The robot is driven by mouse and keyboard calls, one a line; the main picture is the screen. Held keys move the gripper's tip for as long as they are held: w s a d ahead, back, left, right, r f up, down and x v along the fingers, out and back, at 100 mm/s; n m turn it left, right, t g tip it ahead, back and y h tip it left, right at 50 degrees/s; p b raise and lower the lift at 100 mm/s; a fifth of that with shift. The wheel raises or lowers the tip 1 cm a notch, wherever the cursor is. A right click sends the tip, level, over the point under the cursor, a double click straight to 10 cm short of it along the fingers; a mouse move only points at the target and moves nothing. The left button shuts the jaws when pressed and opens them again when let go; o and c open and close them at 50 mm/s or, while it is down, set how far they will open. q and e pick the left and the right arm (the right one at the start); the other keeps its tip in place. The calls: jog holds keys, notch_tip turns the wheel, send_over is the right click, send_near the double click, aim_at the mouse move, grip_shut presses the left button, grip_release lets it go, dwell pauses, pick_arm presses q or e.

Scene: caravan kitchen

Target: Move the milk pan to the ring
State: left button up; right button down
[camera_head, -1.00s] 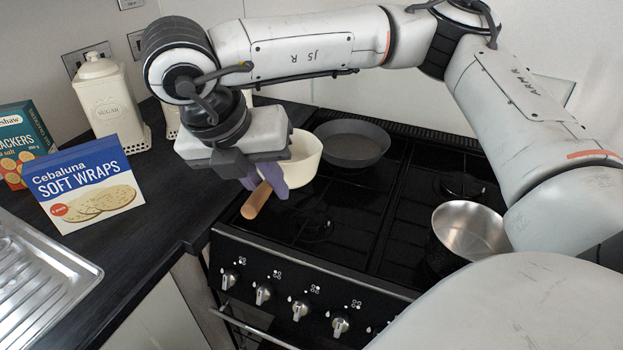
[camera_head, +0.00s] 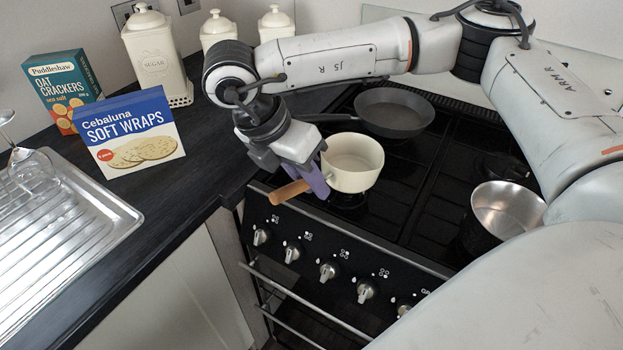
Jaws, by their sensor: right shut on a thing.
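The cream milk pan (camera_head: 354,164) with a wooden handle (camera_head: 290,192) is over the front left part of the black hob (camera_head: 400,222). My right gripper (camera_head: 312,183) is shut on its handle, with purple fingertips around the wood. The pan is upright. A ring (camera_head: 347,200) shows partly beneath the pan; I cannot tell whether the pan touches it. Another ring (camera_head: 506,168) shows at the back right. My left gripper is not in view.
A dark frying pan (camera_head: 394,112) stands at the back left of the hob and a steel pot (camera_head: 505,210) at the front right. Soft wraps (camera_head: 128,135) and crackers (camera_head: 62,90) boxes, a sugar canister (camera_head: 155,60) and a sink drainer (camera_head: 60,225) are at left.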

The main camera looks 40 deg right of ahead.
jog(key=shift+f, duration=0.1)
jog(key=shift+f+b, duration=0.4)
jog(key=shift+b, duration=0.1)
jog(key=c, duration=1.7)
grip_release()
jog(key=shift+r, duration=0.1)
jog(key=shift+o, duration=0.2)
jog(key=shift+r+p, duration=0.5)
jog(key=shift+p, duration=0.15)
jog(key=v, duration=1.1)
jog(key=shift+a+r+b, duration=0.25)
jog(key=shift+r+b, duration=0.1)
jog(key=shift+b, duration=0.1)
jog(key=shift+f, duration=0.1)
